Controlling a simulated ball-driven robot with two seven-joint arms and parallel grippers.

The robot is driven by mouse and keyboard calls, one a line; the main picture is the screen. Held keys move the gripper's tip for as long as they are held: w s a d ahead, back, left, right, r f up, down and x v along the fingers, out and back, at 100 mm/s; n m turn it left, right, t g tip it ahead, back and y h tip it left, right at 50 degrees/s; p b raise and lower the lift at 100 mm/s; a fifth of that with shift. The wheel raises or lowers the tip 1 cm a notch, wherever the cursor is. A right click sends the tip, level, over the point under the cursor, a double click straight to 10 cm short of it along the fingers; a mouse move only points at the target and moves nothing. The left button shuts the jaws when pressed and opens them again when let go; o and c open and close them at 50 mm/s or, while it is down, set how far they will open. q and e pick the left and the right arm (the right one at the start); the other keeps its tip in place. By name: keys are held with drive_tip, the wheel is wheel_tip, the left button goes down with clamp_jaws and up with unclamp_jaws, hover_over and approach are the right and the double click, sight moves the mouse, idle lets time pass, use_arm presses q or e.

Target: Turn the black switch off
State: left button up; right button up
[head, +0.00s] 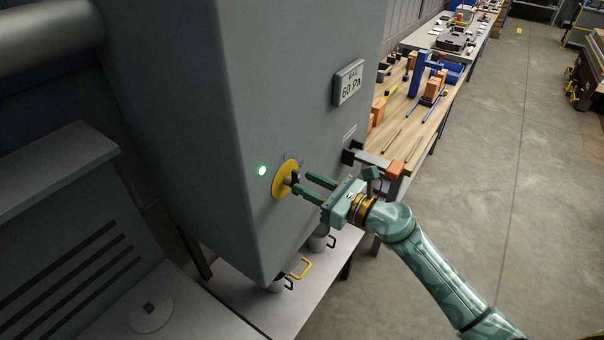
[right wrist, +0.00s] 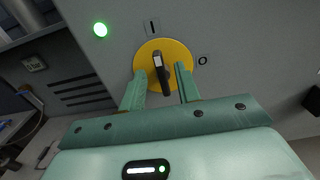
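The black switch (right wrist: 162,75) is a rotary handle on a round yellow plate (right wrist: 181,52), mounted on the grey cabinet; the plate also shows in the head view (head: 280,181). In the right wrist view the handle lies nearly upright, its pale-marked end toward the "I" mark (right wrist: 152,27). The "O" mark (right wrist: 203,60) is to its right. My right gripper (right wrist: 163,82) is open, with one finger on each side of the handle; I cannot tell whether either touches it. It also shows in the head view (head: 300,184). My left gripper is not in view.
A green lamp (head: 262,170) glows left of the switch. A "60 Pa" display (head: 349,83) is above right. An orange-ended lever (head: 394,169) sticks out right of the switch. A wooden bench (head: 421,112) with tools stands behind.

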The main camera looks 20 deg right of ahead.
sight(292, 181)
drive_tip(key=shift+x, duration=1.3)
clamp_jaws()
